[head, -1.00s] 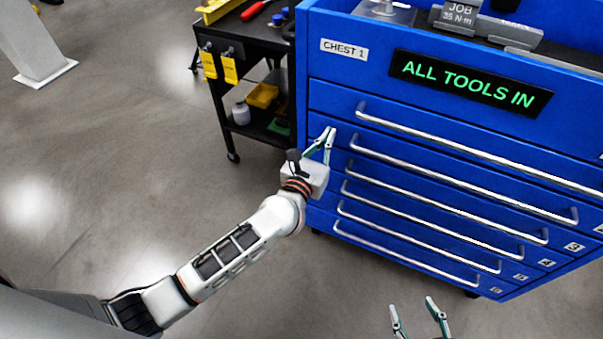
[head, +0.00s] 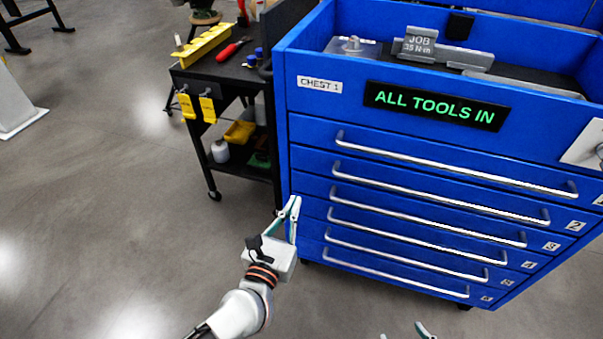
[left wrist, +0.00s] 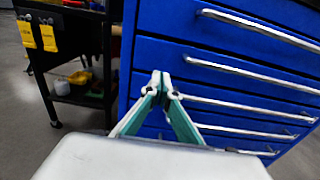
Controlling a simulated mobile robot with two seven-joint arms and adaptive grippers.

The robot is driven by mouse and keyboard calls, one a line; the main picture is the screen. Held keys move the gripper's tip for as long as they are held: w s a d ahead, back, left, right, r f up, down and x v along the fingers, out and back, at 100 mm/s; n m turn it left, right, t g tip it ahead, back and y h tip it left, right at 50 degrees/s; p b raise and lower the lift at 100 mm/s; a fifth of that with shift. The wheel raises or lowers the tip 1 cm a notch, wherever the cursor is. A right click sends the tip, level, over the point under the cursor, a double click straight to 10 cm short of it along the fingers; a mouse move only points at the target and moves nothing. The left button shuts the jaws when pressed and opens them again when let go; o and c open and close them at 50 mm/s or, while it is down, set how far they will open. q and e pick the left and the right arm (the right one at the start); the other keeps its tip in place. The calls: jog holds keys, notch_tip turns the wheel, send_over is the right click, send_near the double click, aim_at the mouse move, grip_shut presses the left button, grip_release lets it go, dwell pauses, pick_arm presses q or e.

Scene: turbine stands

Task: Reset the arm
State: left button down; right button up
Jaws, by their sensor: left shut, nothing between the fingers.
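My left gripper (head: 292,210) is at the lower left of the blue tool chest (head: 322,151), in front of its left edge. In the left wrist view its fingers (left wrist: 160,82) meet at the tips with nothing between them, and the chest's drawers (left wrist: 160,55) fill the space ahead. I cannot tell if the tips touch the chest. Only the fingertips of my right gripper (head: 405,334) show at the bottom edge of the head view; they stand apart, and the rest is out of frame.
The chest's drawers look shut, and its sign (head: 436,105) reads ALL TOOLS IN. A black cart (head: 222,80) with yellow tags and a red-handled tool stands left of the chest. A torque tool labelled JOB (head: 420,44) lies on top.

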pick_arm(q)
jog(key=s+a+r+m+h+p, duration=0.25)
jog(key=s+m+p, duration=0.45)
jog(key=m, duration=1.1)
jog(key=s+a+f+m+g+y+p, duration=0.1)
jog(key=s+a+f+m+g+y, duration=0.1)
jog(key=s+a+f+m, duration=0.3)
jog(key=s+a+f+m+g+y+p, duration=0.1)
jog(key=s+a+f+m+g+y, duration=0.1)
jog(key=s+a+f+m+g, duration=0.3)
jog(key=s+a+f+m, duration=0.1)
jog(key=s+f+m, duration=0.2)
jog(key=s+m, duration=0.3)
jog(key=shift+s+a+f+m, duration=0.15)
jog(key=shift+s+f+m, duration=0.2)
jog(key=shift+m, duration=1.45)
pick_arm(e)
jog(key=shift+m, duration=0.4)
jog(key=r, duration=0.1)
jog(key=a+r, duration=0.1)
jog(key=r, duration=0.1)
jog(key=s+r, duration=0.1)
jog(key=r, duration=0.1)
jog(key=shift+a+r, duration=0.1)
jog(key=shift+a, duration=0.05)
